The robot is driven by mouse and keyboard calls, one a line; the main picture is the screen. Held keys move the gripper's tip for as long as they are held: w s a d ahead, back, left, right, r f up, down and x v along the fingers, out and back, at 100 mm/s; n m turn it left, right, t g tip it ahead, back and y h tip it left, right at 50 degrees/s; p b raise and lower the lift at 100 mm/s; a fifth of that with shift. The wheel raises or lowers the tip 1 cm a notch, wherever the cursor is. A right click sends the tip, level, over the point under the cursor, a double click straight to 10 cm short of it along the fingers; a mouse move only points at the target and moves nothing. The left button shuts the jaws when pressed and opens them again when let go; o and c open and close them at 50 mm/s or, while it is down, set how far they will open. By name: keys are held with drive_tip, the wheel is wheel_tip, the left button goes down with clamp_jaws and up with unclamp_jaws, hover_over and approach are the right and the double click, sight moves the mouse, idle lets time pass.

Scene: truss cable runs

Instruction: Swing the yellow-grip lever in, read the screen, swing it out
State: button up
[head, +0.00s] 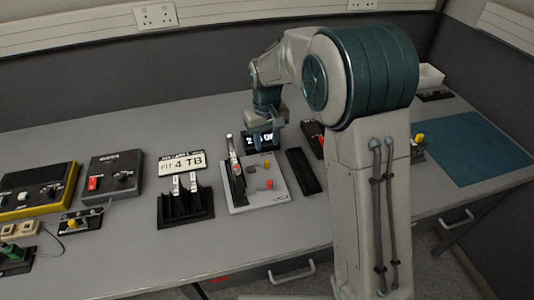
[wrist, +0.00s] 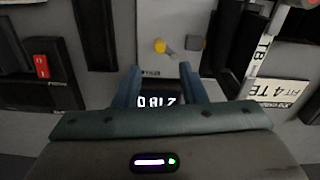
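The lit screen (wrist: 158,100) shows white digits on black between my fingers in the wrist view, upside down and partly covered. It also shows in the head view (head: 250,144), behind my gripper (head: 265,138). My gripper (wrist: 158,75) is open and empty, with its fingers apart above the screen. A yellow grip (wrist: 160,46) stands on the grey plate beyond my fingertips, beside a grey knob (wrist: 193,43). In the head view the grey plate (head: 278,198) carries small reddish-looking knobs and a tall black-and-white upright lever (head: 236,165).
Two switch boxes (head: 115,177) (head: 38,190) stand at the left. Another yellow knob (head: 420,138) and a teal mat (head: 478,148) are right.

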drive_tip(key=shift+r, duration=2.65)
drive_tip(key=s+d+r+m+t, duration=0.1)
drive_tip(key=s+d+r+m, duration=0.3)
drive_tip(key=s+d, duration=0.7)
drive_tip(key=s+d+t, duration=0.1)
drive_tip(key=s+d, duration=0.1)
drive_tip(key=s, duration=0.5)
drive_tip(key=s+d+f+m, duration=0.1)
drive_tip(key=s+d, duration=0.2)
drive_tip(key=s, duration=0.3)
drive_tip(key=shift+s+t, duration=0.4)
drive_tip(key=shift+f, duration=0.1)
drive_tip(key=shift+c, duration=0.4)
